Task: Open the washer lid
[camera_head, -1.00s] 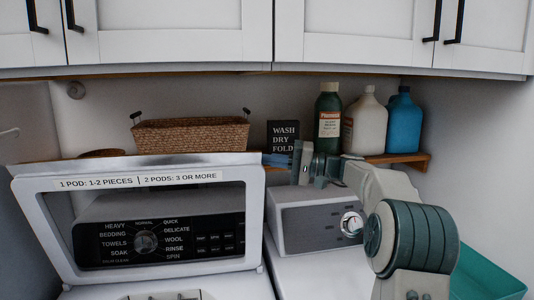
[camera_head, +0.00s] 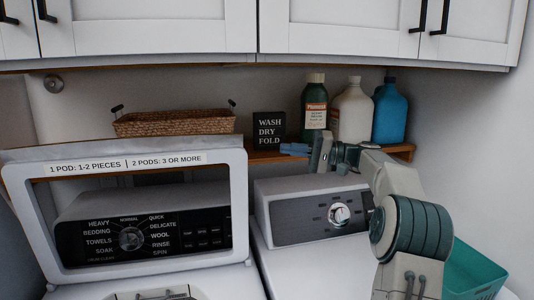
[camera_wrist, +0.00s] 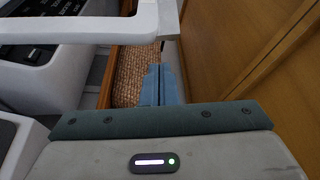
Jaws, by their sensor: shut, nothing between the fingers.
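The washer lid (camera_head: 239,215) stands raised on the left washer. It is a white frame around a clear window, with a printed strip along its top edge. The washer's control panel (camera_head: 150,238) shows through the window. My gripper (camera_head: 294,149) has blue fingers, is shut and empty, and is just right of the lid's top right corner, in front of the shelf. In the wrist view the shut fingertips (camera_wrist: 159,70) lie below the lid's white edge (camera_wrist: 90,28), with no clear contact.
The dryer (camera_head: 310,215) stands right of the washer. The shelf (camera_head: 402,150) holds a wicker basket (camera_head: 175,123), a dark sign (camera_head: 269,131), a green bottle (camera_head: 313,108), a white jug (camera_head: 352,112) and a blue bottle (camera_head: 390,112). White cabinets (camera_head: 330,28) hang above. A teal bin (camera_head: 475,272) is right.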

